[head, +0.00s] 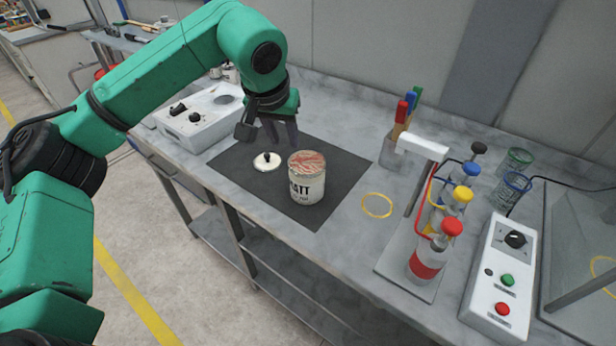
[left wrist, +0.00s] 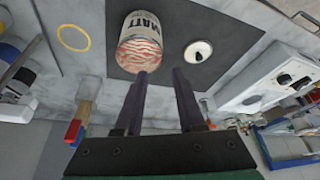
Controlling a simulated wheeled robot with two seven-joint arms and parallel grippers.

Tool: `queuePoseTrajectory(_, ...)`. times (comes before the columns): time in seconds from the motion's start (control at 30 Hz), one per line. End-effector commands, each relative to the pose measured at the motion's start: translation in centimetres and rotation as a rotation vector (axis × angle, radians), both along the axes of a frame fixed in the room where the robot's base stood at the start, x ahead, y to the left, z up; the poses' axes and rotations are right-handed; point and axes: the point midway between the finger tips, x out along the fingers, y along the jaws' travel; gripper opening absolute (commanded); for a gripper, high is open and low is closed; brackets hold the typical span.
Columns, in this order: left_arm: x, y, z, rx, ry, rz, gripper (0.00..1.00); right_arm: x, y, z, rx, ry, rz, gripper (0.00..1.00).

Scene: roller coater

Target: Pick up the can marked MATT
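The can marked MATT (head: 307,188) stands upright on a dark mat (head: 335,163) on the bench. Its label is cream with black letters, and its top is streaked red. A white lid with a black knob (head: 267,161) lies on the mat just left of it. My left gripper (head: 268,139) is open and empty, above the mat's far edge, behind the lid and apart from the can. In the left wrist view the can (left wrist: 143,40) lies beyond the two spread fingers (left wrist: 158,75), with the lid (left wrist: 198,53) beside it. My right gripper is not in view.
A white device with knobs (head: 200,115) stands left of the mat. To the right are a yellow ring (head: 377,205), a rack of bottles with coloured caps (head: 430,255) and a control box with buttons (head: 503,275). Brushes with coloured handles (head: 402,118) stand behind.

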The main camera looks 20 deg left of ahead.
Motion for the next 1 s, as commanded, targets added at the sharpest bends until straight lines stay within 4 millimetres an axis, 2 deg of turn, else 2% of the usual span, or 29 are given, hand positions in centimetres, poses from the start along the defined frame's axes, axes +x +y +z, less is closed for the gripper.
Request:
queuePoseTrajectory(0.1,1.0,0.0,-2.1,-0.001,0.003,0.001,0.38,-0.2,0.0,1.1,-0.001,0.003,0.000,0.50)
queuePoseTrajectory(0.23,1.6,0.0,-3.6,-0.004,0.002,0.001,0.38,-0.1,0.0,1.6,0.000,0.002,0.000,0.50)
queuePoseTrajectory(0.4,2.7,0.2,-6.4,-0.003,0.003,0.000,0.38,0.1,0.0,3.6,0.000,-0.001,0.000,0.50)
queuePoseTrajectory(0.5,3.2,0.1,-7.9,-0.005,0.001,-0.001,0.38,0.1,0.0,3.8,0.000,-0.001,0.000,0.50)
queuePoseTrajectory(0.7,3.4,0.2,-8.4,-0.004,-0.002,-0.001,0.38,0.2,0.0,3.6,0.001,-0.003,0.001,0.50)
queuePoseTrajectory(0.73,3.4,0.2,-8.4,-0.004,-0.002,-0.001,0.35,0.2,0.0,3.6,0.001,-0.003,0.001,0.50)
queuePoseTrajectory(0.8,3.4,0.2,-8.4,-0.005,-0.002,-0.001,0.08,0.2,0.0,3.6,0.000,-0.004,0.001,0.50)
queuePoseTrajectory(0.83,3.4,0.2,-8.4,-0.005,-0.002,-0.001,0.00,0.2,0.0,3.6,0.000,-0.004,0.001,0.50)
queuePoseTrajectory(1.0,3.4,0.1,-8.3,-0.005,-0.002,-0.001,0.00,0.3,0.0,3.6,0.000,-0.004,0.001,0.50)
